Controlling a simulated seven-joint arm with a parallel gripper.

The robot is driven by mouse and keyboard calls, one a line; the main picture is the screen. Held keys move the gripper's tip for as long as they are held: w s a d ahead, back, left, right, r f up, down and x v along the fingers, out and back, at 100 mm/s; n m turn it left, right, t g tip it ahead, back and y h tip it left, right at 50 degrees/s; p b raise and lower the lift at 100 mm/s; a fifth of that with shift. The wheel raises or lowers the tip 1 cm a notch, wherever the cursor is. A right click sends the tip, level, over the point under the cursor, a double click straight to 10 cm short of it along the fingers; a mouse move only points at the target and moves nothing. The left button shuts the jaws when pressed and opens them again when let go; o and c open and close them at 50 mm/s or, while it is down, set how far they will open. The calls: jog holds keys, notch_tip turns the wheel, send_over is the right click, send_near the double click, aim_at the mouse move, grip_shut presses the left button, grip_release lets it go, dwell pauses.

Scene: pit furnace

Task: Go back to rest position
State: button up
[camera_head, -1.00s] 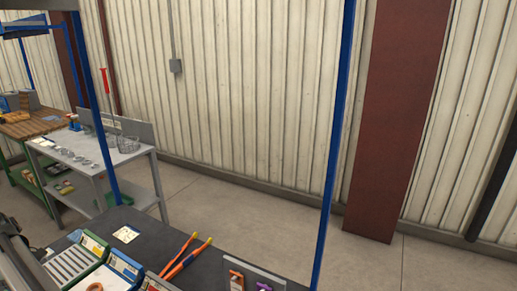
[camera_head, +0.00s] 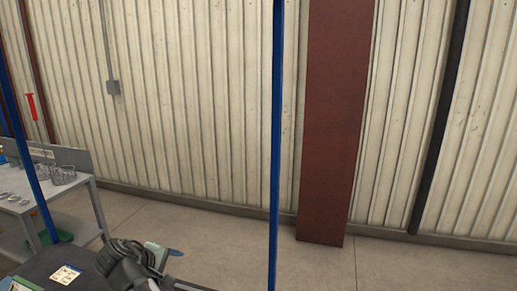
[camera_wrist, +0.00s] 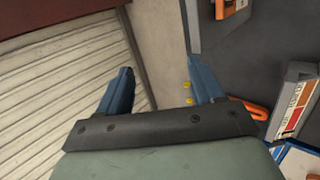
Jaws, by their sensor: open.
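My gripper (camera_wrist: 159,86) is open in the wrist view, its two blue-grey fingers spread apart with nothing between them. Beyond the fingers are the concrete floor and the ribbed wall on the left, with the dark bench top (camera_wrist: 245,60) on the right. In the head view my gripper (camera_head: 172,253) shows small at the bottom, over the dark bench, partly hidden by my arm. It looks empty there too.
The bench holds a paper note (camera_head: 66,274). The wrist view shows an orange tool handle (camera_wrist: 250,108) and a labelled box (camera_wrist: 296,100) near the right finger. A blue post (camera_head: 276,150) rises beside the bench. A grey side table (camera_head: 75,205) stands left.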

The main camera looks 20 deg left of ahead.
jog(key=w+d+f+m+t+h, duration=0.1)
jog(key=w+d+m, duration=0.15)
jog(key=d, duration=0.85)
jog(key=w+d+f+m+h, duration=0.15)
jog(key=w+d, duration=0.25)
jog(key=d, duration=0.8)
jog(key=w+d+f+m+g, duration=0.1)
jog(key=d+f+m+g, duration=0.15)
jog(key=d+f, duration=0.6)
jog(key=d+f+m+g, duration=0.1)
jog(key=d+f+g, duration=0.35)
jog(key=f, duration=0.75)
jog(key=s+d+f+m+g, duration=0.2)
jog(key=s+d+f, duration=0.3)
jog(key=d+f, duration=0.4)
jog(key=s+d+f+m+g, duration=0.2)
jog(key=s+d+f, duration=0.35)
jog(key=f, duration=0.55)
jog(key=s+d+f+m+g+y, duration=0.2)
jog(key=s+f, duration=0.4)
jog(key=s, duration=0.3)
jog(key=s+d+f+m+g+y, duration=0.2)
jog(key=s+f, duration=0.4)
jog(key=s, duration=0.3)
jog(key=d+m+g, duration=0.1)
jog(key=d, duration=0.1)
jog(key=shift+s+d, duration=0.3)
jog(key=shift+s, duration=0.1)
jog(key=shift+f+m, duration=0.1)
jog(key=shift+m, duration=0.15)
